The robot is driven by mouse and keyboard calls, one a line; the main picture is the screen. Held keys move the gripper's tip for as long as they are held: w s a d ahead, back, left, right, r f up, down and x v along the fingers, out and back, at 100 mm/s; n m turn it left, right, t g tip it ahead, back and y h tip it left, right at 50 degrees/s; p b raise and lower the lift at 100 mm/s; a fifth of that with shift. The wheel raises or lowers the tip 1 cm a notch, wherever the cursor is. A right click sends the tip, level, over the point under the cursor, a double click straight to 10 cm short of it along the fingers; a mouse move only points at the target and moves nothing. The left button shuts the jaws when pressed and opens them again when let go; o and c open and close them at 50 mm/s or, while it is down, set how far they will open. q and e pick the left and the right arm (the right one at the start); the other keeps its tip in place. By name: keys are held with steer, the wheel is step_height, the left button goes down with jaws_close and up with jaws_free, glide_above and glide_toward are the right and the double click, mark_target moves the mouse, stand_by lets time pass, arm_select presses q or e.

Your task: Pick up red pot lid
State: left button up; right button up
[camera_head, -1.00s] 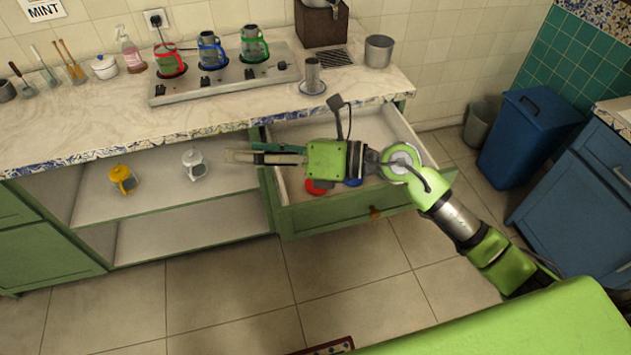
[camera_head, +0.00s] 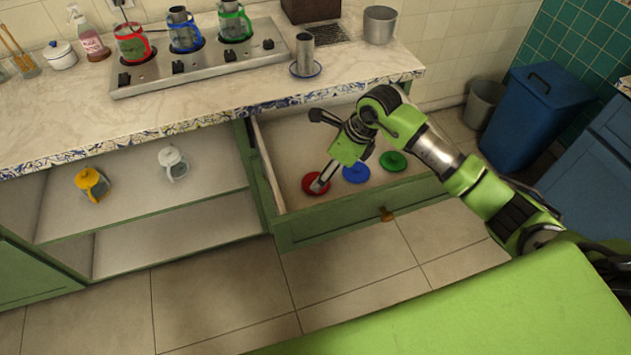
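The red pot lid (camera_head: 308,186) lies in the open drawer, left of the blue lid (camera_head: 356,173) and the green lid (camera_head: 393,161). My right gripper (camera_head: 320,185) points down into the drawer, with its fingertips over the right part of the red lid. Its fingers look close together, but whether they touch or grip the lid cannot be told at this size. My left gripper is out of view.
The open drawer (camera_head: 335,222) has raised walls around the lids. Above it is the counter (camera_head: 215,108) with a stove (camera_head: 200,62) holding red, blue and green pots. Yellow (camera_head: 92,183) and white (camera_head: 173,162) pots stand on the shelf at left.

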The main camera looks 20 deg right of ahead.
steer(key=x, duration=0.6)
steer(key=shift+w+d+f+p, duration=0.1)
steer(key=shift+w+f+p, duration=0.15)
steer(key=shift+w+p, duration=0.15)
steer(key=shift+f, duration=0.35)
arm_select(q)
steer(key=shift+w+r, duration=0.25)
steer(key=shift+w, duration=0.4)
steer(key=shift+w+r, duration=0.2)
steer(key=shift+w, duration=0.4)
arm_select(e)
steer(key=shift+w, duration=0.1)
steer(key=c, duration=1)
